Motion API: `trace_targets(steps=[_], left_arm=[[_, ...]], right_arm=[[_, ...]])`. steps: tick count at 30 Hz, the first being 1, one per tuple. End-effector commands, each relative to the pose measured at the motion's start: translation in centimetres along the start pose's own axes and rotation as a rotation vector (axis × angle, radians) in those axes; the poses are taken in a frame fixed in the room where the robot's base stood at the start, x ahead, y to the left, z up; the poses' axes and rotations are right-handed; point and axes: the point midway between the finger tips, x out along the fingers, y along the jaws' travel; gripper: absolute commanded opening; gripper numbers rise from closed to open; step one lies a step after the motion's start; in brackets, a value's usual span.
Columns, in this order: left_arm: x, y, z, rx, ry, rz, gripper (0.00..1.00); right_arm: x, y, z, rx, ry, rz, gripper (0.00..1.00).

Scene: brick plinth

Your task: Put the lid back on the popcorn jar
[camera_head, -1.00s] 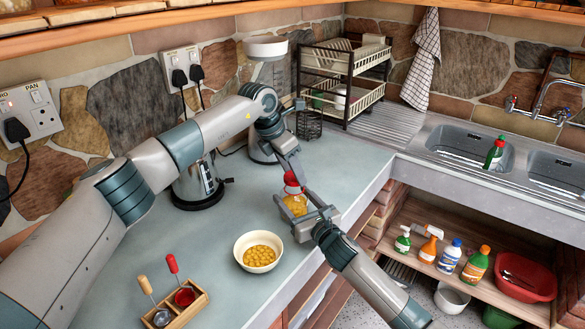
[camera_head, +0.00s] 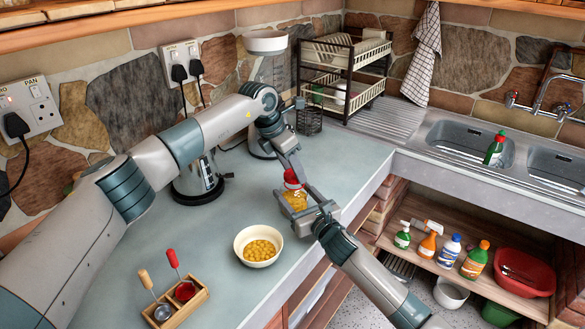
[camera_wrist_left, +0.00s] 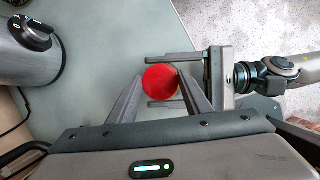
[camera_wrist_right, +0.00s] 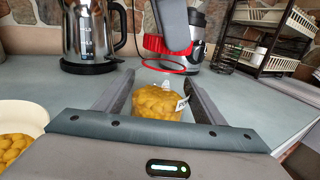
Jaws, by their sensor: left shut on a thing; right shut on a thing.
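The popcorn jar (camera_head: 297,199) is on the counter, a clear pot of yellow kernels. My right gripper (camera_head: 306,203) is shut around its sides. The right wrist view shows the jar (camera_wrist_right: 158,102) upright between the fingers (camera_wrist_right: 158,90), with a white label at its right. The red lid (camera_head: 291,176) is above the jar mouth, in my left gripper (camera_head: 290,170), which comes down from above. In the left wrist view the round lid (camera_wrist_left: 160,82) is between the left fingers (camera_wrist_left: 160,92) and covers the jar.
A cream bowl of kernels (camera_head: 259,246) stands in front of the jar. A wooden holder with red and tan handled tools (camera_head: 180,308) is at the near left. The counter edge is close on the right.

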Motion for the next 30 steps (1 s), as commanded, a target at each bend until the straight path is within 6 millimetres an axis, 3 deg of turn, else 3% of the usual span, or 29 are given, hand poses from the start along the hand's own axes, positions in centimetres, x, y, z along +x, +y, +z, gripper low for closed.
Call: trace_targets(steps=[18,19,25,30], left_arm=[[0.99,0.0,-0.44,-0.001,0.001,0.0,0.24],[1.0,0.0,-0.44,-0.001,0.001,0.0,0.24],[0.98,0.07,-0.4,0.036,0.004,-0.017,0.24],[0.96,0.23,-0.42,0.168,0.008,-0.072,0.24]], right_arm=[[-0.04,0.04,-0.18,0.001,0.003,0.0,0.23],[-0.04,0.04,-0.18,0.001,0.003,0.0,0.01],[-0.04,0.04,-0.19,0.001,0.003,0.0,0.01],[-0.04,0.04,-0.19,0.001,0.003,0.0,0.01]])
